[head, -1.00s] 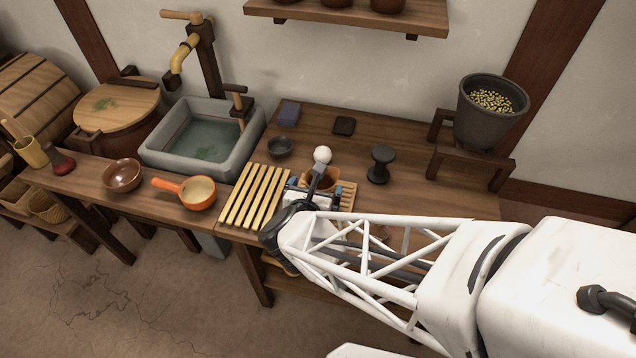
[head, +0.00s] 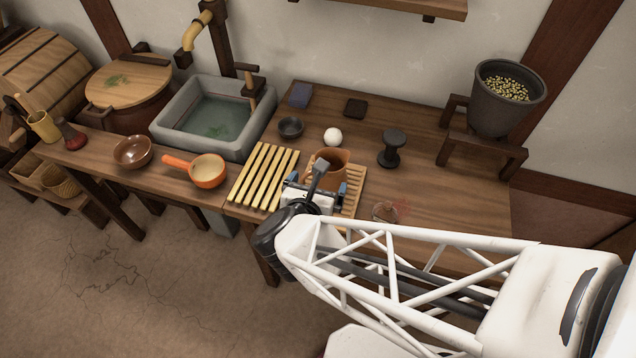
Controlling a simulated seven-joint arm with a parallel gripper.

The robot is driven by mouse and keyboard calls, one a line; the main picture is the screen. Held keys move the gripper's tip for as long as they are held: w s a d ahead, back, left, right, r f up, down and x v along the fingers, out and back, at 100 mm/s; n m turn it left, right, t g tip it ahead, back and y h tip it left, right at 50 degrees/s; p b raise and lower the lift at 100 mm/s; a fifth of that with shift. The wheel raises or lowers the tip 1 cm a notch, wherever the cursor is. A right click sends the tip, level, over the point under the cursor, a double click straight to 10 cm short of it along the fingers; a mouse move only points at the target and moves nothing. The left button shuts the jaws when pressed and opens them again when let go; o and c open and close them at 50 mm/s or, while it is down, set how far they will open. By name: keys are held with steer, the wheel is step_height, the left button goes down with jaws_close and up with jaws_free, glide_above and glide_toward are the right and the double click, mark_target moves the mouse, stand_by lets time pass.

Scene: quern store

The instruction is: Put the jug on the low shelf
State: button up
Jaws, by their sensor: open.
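The jug, a brown clay vessel (head: 333,160), stands upright on a slatted wooden board (head: 352,179) on the table. My gripper (head: 316,188) is open, just in front of the jug on the near side, its blue-tipped fingers spread apart. The gripper and its dark wrist hide the jug's lower part, and I cannot tell whether the fingers touch it. A low rack (head: 42,187) with baskets stands at the far left, below the bench; I cannot tell whether it is the low shelf. The space under the table is mostly hidden by my arm.
A yellow slatted rack (head: 265,176) and an orange pan (head: 207,171) lie left of the jug. A glassy dish (head: 385,211) sits at right.

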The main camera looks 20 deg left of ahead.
steer(key=shift+w, duration=0.1)
stand_by(0.7)
steer(key=w+d+r+n+g+y, duration=0.2)
steer(key=w+d+r+n+y, duration=0.15)
steer(key=r+n, duration=0.5)
steer(key=w+d+r+n+g+y, duration=0.2)
steer(key=d+r+n, duration=0.3)
steer(key=n, duration=0.6)
steer(key=s+d+r+n+g+h, duration=0.2)
steer(key=s+d+n, duration=0.3)
steer(key=d+n, duration=0.3)
steer(key=s+d+r+n+g+h, duration=0.3)
steer(key=d+n, duration=0.5)
steer(key=d, duration=0.6)
steer(key=shift+s+d+r+g+h, duration=0.4)
steer(key=shift+s+r+g, duration=0.35)
steer(key=shift+s+g, duration=0.35)
steer(key=shift+s, duration=0.1)
steer(key=shift+c, duration=0.5)
